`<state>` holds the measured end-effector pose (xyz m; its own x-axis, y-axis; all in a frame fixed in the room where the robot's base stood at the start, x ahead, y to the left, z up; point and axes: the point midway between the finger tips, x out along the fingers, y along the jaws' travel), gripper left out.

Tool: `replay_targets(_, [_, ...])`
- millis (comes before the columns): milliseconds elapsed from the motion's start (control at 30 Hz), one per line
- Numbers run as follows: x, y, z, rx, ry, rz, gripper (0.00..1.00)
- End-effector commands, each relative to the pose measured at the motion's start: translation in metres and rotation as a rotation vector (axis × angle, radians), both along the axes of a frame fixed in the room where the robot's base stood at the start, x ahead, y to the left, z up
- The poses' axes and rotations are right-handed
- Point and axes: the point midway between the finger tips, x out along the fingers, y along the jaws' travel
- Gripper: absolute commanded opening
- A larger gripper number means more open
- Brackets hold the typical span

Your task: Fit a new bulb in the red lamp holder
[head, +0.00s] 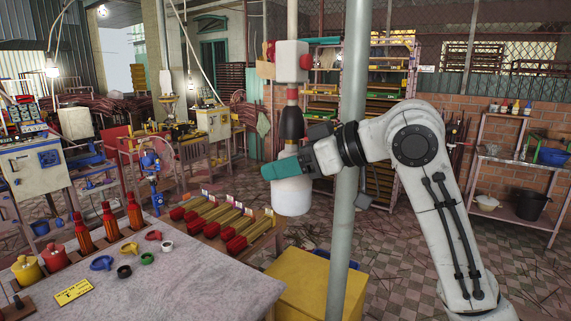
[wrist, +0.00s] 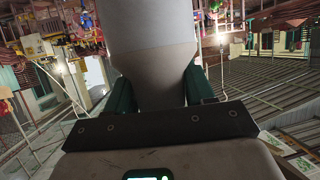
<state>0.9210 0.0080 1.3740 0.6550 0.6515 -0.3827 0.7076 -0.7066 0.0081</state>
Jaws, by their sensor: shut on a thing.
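The bulb's wide round end hangs below the fingers. Its neck lies near the socket's lower end; I cannot tell whether they touch. In the wrist view the bulb (wrist: 153,45) fills the space between the teal fingers, its narrower part between them.
A grey pole (head: 345,190) stands right beside my gripper and passes behind my arm. A table (head: 180,270) at the lower left holds red bottles, coloured rings and pots. A yellow box (head: 305,285) is on the floor below the bulb. Shelves (head: 510,165) stand at the right.

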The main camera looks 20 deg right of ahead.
Motion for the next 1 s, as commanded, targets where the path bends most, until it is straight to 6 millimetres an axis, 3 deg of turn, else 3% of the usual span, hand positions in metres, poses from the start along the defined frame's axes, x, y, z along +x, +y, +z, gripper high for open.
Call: replay_targets(1000, [0.0000, 0.0005, 0.0092, 0.001, 0.000, 0.001, 0.23])
